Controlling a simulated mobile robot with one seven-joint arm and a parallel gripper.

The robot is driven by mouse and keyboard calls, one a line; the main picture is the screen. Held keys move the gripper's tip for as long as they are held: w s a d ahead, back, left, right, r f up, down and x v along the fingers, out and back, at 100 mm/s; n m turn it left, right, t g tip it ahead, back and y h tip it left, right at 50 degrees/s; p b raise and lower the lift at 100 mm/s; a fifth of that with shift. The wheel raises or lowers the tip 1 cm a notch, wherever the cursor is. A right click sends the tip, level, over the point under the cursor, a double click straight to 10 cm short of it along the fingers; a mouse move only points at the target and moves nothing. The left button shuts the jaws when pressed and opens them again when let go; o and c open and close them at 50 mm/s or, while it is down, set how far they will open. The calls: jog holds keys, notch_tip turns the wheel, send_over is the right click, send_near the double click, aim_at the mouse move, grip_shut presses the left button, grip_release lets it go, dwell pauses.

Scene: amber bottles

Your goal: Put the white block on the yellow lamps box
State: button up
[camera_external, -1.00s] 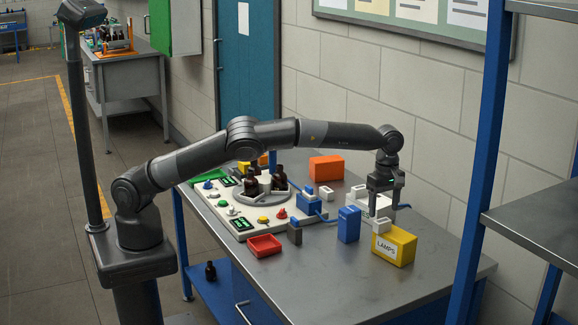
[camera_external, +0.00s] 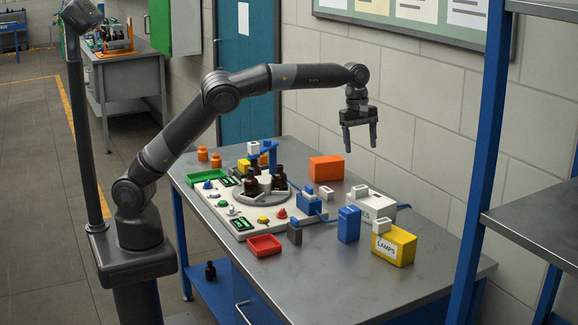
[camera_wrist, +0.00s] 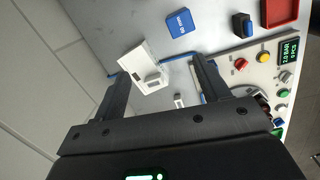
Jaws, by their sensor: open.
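The yellow lamps box (camera_external: 400,247) stands at the right part of the grey bench, its label facing front. A white block (camera_external: 381,226) rests on the left part of its top, apart from my gripper. My gripper (camera_external: 360,138) is open and empty, high above the bench, behind and left of the yellow box. In the wrist view my gripper (camera_wrist: 160,72) shows two spread fingers with nothing held. The yellow box does not show in that view.
A white box (camera_external: 374,205) stands behind the yellow box, with other small white blocks nearby. A blue box (camera_external: 349,225), an orange box (camera_external: 327,168), a red tray (camera_external: 264,245) and a panel with amber bottles (camera_external: 279,178) stand left. The bench's front right is clear.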

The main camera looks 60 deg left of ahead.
jog(key=s+a+r+m+t+h, duration=0.1)
jog(key=s+a+r+m, duration=0.25)
jog(key=s+a, duration=0.55)
jog(key=s+a+r+m+t, duration=0.1)
jog(key=s+a+r+m, duration=0.3)
jog(key=s+a, duration=0.55)
jog(key=s+a+f+m+t, duration=0.1)
jog(key=s+a+f+m, duration=0.1)
jog(key=s, duration=0.5)
jog(key=s+a+f+m+t+y, duration=0.1)
jog(key=s+a+f+m, duration=0.2)
jog(key=s, duration=0.5)
jog(key=s+a+f+m+t+y, duration=0.1)
jog(key=s+a+f+m, duration=0.1)
jog(key=s, duration=0.5)
jog(key=shift+s+a+f+m, duration=0.35)
jog(key=shift+f+m, duration=0.35)
jog(key=shift+m, duration=0.15)
